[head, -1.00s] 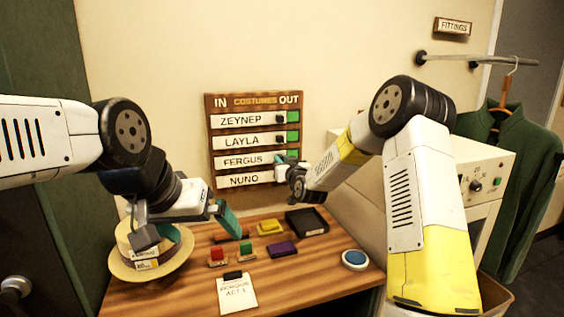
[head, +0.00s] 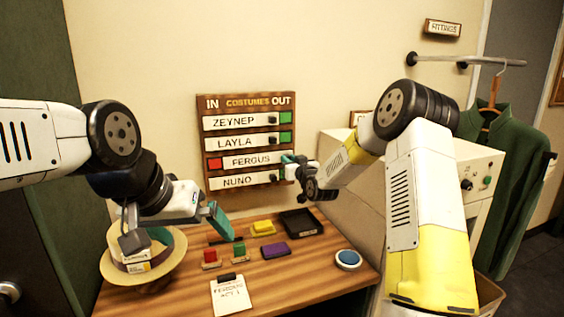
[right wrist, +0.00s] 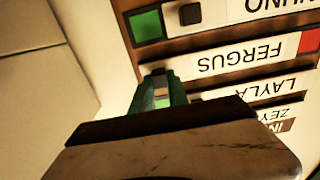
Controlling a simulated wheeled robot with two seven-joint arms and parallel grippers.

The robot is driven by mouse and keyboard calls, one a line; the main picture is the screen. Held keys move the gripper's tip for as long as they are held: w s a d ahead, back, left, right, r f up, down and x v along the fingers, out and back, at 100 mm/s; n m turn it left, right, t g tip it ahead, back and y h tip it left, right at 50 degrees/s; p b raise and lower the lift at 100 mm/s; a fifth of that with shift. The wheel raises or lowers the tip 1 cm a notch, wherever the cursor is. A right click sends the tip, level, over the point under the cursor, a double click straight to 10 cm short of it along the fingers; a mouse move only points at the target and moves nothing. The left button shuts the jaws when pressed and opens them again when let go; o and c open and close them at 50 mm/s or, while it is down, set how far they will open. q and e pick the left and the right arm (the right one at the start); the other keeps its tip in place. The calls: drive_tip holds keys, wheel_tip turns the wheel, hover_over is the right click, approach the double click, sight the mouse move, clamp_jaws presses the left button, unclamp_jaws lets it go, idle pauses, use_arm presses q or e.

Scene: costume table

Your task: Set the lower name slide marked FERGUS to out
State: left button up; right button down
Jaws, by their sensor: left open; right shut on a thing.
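The wooden board (head: 246,98) on the wall is headed IN at left and OUT at right. The FERGUS slide (head: 247,161) is in its third row, with a red patch bare at its IN end. It also shows upside down in the right wrist view (right wrist: 240,58), with the red at far right. My right gripper (head: 288,165) is shut on the slide's dark knob (right wrist: 158,82) at the OUT end, its fingers hiding most of it. My left gripper (head: 220,220) is open and empty above the table's left part.
ZEYNEP (head: 238,122) and LAYLA (head: 236,143) sit above, NUNO (head: 237,182) below, close to my right fingers. The wooden table (head: 300,275) holds a straw hat (head: 115,270), stamps, coloured pads, a black tray (head: 300,222) and a note (head: 231,295).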

drive_tip(key=shift+d, duration=0.25)
drive_tip(key=c, duration=1.3)
unclamp_jaws()
drive_tip(key=shift+d, duration=0.1)
drive_tip(key=v, duration=0.7)
drive_tip(key=shift+s, duration=0.35)
